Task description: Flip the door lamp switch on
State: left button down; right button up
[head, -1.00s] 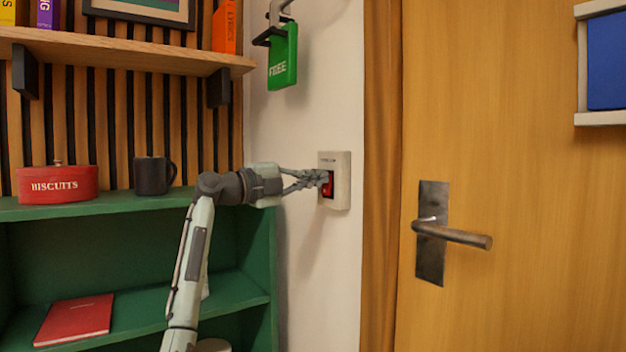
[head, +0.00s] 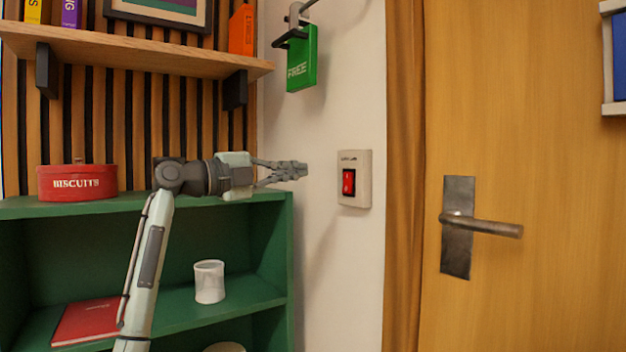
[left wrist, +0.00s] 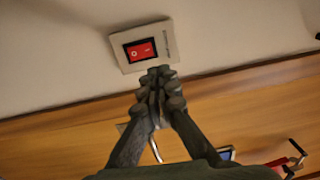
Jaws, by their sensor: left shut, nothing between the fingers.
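The lamp switch is a red rocker (head: 348,182) in a pale wall plate (head: 364,190), on the white wall left of the door. In the left wrist view the red rocker (left wrist: 141,50) shows bright red, with white marks on it, in its plate (left wrist: 119,44). My left gripper (head: 304,170) is shut and empty, to the left of the plate and apart from it. Its closed fingertips also show in the left wrist view (left wrist: 160,78), below the plate in the picture. My right gripper is not in view.
The wooden door (head: 560,190) has a metal handle (head: 485,227). Green shelves (head: 285,240) on the left hold a red biscuit tin (head: 77,183), a white cup (head: 209,282) and a red book (head: 88,321).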

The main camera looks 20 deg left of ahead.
pick_arm(q)
jog(key=shift+r+v, duration=0.2)
jog(key=shift+v, duration=1.15)
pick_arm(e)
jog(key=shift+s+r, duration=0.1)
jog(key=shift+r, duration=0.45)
